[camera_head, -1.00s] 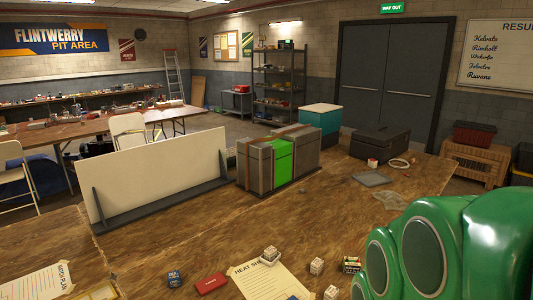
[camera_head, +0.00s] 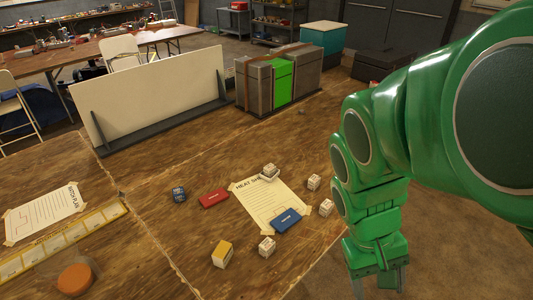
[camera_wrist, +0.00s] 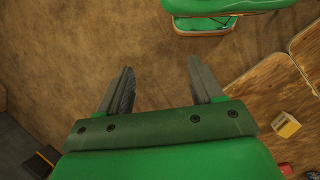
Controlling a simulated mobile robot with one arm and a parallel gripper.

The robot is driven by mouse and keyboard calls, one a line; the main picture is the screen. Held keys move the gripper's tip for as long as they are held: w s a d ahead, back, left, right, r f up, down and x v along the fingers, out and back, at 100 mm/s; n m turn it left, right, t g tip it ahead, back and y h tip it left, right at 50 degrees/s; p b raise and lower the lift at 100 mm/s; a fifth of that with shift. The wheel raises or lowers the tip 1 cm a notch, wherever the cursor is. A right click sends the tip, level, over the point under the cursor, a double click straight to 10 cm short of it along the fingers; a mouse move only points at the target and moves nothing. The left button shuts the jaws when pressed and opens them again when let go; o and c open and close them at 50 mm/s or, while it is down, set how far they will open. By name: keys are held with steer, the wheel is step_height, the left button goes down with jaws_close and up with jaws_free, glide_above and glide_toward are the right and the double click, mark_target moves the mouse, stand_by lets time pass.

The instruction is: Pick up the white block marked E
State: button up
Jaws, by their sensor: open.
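Several small white blocks with dark markings lie on the wooden table in the head view: one on the top of the paper sheet (camera_head: 269,171), one right of it (camera_head: 313,182), one near the table's right edge (camera_head: 326,207) and one below the sheet (camera_head: 266,246). The letters are too small to read, so I cannot tell which is E. My gripper (camera_head: 378,284) hangs at the lower right, beyond the table edge, apart from the blocks. In the wrist view its fingers (camera_wrist: 160,72) are spread and empty, over bare floor.
A yellow-topped block (camera_head: 222,254), dark blue block (camera_head: 179,194), red card (camera_head: 213,198) and blue card (camera_head: 286,221) share the table. A white board (camera_head: 150,90) and grey-green case (camera_head: 283,80) stand behind. An orange disc (camera_head: 75,278) lies at front left. The wrist view shows a yellowish block (camera_wrist: 285,125).

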steer(key=w+d+f+n+h, duration=0.2)
steer(key=w+d+h, duration=0.1)
steer(key=w, duration=0.2)
steer(key=n+t+h, duration=0.5)
steer(key=n+t, duration=0.5)
steer(key=n, duration=0.7)
glide_above(266, 245)
steer(key=s+d, duration=0.4)
steer(key=d, duration=0.2)
step_height(266, 245, down, 14)
steer(key=f, duration=0.1)
steer(key=a+f+n+t+y, duration=0.1)
steer(key=a+f+n, duration=0.1)
steer(key=a+f, duration=0.1)
steer(key=s+a+f+n+t, duration=0.1)
steer(key=a+f+n, duration=0.2)
steer(key=a, duration=0.1)
steer(key=a+f+n+t+y, duration=0.1)
steer(key=a+f+n, duration=0.1)
steer(key=a+f, duration=0.1)
steer(key=shift+s+a+n+y, duration=0.2)
steer(key=shift+n+y, duration=0.1)
steer(key=shift+n, duration=0.1)
steer(key=shift+t, duration=0.3)
steer(key=shift+x, duration=3.9)
steer(key=shift+a, duration=0.1)
steer(key=c, duration=1.1)
steer(key=shift+o, duration=0.2)
steer(key=shift+r, duration=0.1)
